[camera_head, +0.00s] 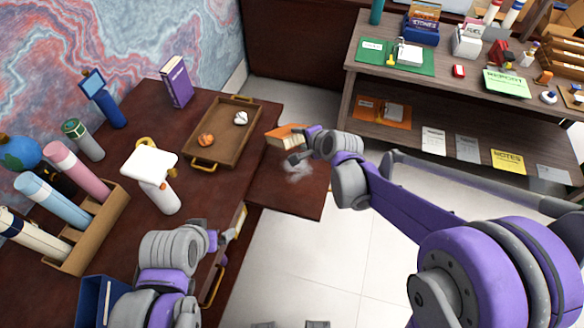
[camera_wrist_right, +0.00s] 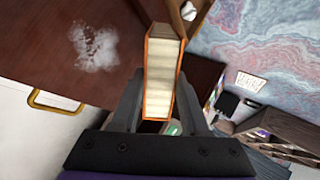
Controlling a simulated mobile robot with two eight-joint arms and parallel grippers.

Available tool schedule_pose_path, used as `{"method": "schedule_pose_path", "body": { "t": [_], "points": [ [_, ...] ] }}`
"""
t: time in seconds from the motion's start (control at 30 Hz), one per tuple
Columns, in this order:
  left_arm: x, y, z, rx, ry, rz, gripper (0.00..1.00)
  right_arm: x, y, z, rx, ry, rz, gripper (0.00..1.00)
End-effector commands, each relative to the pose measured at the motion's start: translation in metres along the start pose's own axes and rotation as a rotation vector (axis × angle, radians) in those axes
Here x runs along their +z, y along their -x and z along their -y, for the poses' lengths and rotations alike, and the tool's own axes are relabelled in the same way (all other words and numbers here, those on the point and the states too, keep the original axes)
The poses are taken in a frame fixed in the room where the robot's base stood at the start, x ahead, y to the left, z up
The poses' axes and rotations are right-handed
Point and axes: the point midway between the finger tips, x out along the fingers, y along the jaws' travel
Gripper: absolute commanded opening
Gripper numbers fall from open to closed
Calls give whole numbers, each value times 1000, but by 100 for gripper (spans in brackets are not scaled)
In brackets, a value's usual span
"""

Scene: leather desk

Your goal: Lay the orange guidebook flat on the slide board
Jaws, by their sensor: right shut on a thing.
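The orange guidebook (camera_head: 286,135) is in my right gripper (camera_head: 303,146), over the slide board (camera_head: 262,188) and beside the wooden tray. The right wrist view shows the guidebook (camera_wrist_right: 162,75) gripped between both fingers, its pale page edge facing the camera and its orange covers on either side. I cannot tell how far it is above the board. The slide board is a dark reddish-brown leaf at the desk's right side with a whitish smudge on it. My left gripper (camera_head: 217,241) hangs near the desk's front edge; its finger gap is not clear.
A wooden tray (camera_head: 249,133) holding an orange and a white item lies left of the guidebook. A purple book (camera_head: 177,84) stands behind it. A white-topped lamp (camera_head: 150,164) and a tube holder (camera_head: 98,229) are at left. A shelf unit (camera_head: 380,85) stands at back right.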

Motion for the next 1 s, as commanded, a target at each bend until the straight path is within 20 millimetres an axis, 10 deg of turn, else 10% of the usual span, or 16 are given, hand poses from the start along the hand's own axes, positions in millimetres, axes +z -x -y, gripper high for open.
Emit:
{"method": "schedule_pose_path", "body": {
  "t": [0.4,0.8,0.83,1.0],
  "points": [
    [39,-34,0,0,0,33,100,0,-40,-49,3,-1,0,0],
    [42,-38,0,0,0,36,100,0,-44,-51,0,0,-1,0],
    [42,-38,0,0,0,36,100,0,-44,-52,1,0,0,46],
    [42,-38,0,0,0,36,100,0,-44,-52,1,0,0,65]
  ]
}}
